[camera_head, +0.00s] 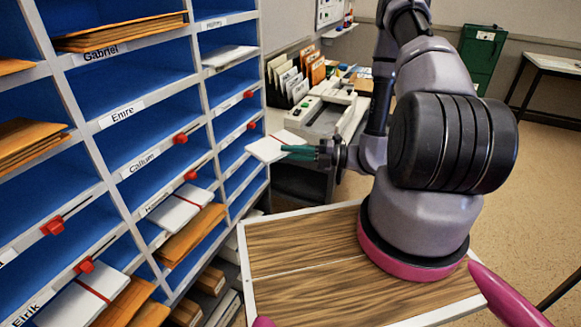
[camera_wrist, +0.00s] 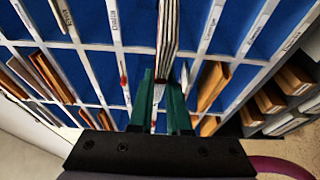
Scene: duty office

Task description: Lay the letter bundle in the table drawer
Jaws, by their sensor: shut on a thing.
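My gripper (camera_head: 300,152) has dark green fingers and is shut on a white letter bundle (camera_head: 266,149). The bundle is held out flat in the air, just right of the pigeonhole rack. In the wrist view the bundle (camera_wrist: 168,38) shows edge-on as a thin stack of light sheets, standing out from between the fingers (camera_wrist: 163,80). The table drawer cannot be made out in either view.
A blue pigeonhole rack (camera_head: 150,100) with white name labels and red tabs fills the left. It holds brown envelopes (camera_head: 120,30) and white bundles (camera_head: 180,212). A desk (camera_head: 318,118) with a grey machine and file folders stands behind the gripper.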

